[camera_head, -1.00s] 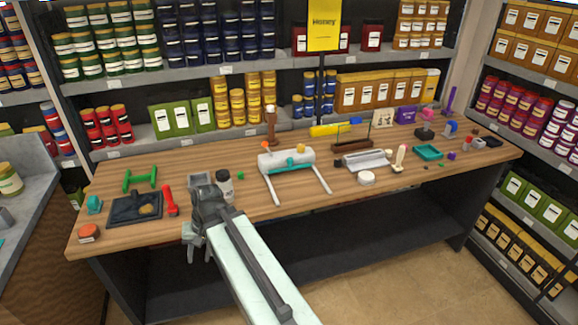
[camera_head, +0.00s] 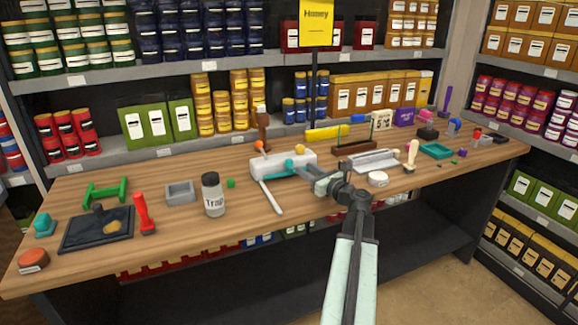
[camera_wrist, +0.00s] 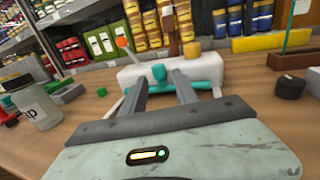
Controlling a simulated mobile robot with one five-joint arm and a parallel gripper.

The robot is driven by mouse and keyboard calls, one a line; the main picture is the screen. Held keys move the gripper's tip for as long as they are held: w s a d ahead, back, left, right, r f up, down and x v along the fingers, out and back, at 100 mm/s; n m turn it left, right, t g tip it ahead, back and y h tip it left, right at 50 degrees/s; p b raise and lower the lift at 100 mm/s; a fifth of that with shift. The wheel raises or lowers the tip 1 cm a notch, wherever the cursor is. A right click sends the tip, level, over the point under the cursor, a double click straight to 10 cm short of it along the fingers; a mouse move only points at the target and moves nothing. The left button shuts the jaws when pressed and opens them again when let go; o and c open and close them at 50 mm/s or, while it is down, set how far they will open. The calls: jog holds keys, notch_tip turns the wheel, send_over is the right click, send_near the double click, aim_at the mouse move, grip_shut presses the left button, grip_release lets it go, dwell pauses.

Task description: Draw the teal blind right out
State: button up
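The pump is a white block (camera_head: 268,166) with two pale legs reaching toward the table's front; my arm hides most of the right leg. A teal piece (camera_head: 289,165) shows at its front. In the wrist view, the white block (camera_wrist: 140,75) lies ahead, with a teal knob (camera_wrist: 158,72) and a teal bar (camera_wrist: 205,86) along its front. My gripper (camera_wrist: 162,82) is open, its two fingers apart and pointing at the teal part. The knob shows between the fingertips; I cannot tell whether they touch. In the head view my gripper (camera_head: 312,178) is at the block's front right.
A labelled jar (camera_head: 213,195), a grey box (camera_head: 180,192) and a dark tray (camera_head: 97,229) stand to the left. A white round tin (camera_head: 378,179) and a grey metal piece (camera_head: 374,161) are close to the right of my gripper. Shelves stand behind.

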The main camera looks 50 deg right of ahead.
aim_at(292, 162)
jog(key=w, duration=0.7)
jog(key=shift+w+d, duration=0.1)
jog(key=shift+d, duration=0.2)
grip_shut()
dwell(0.9)
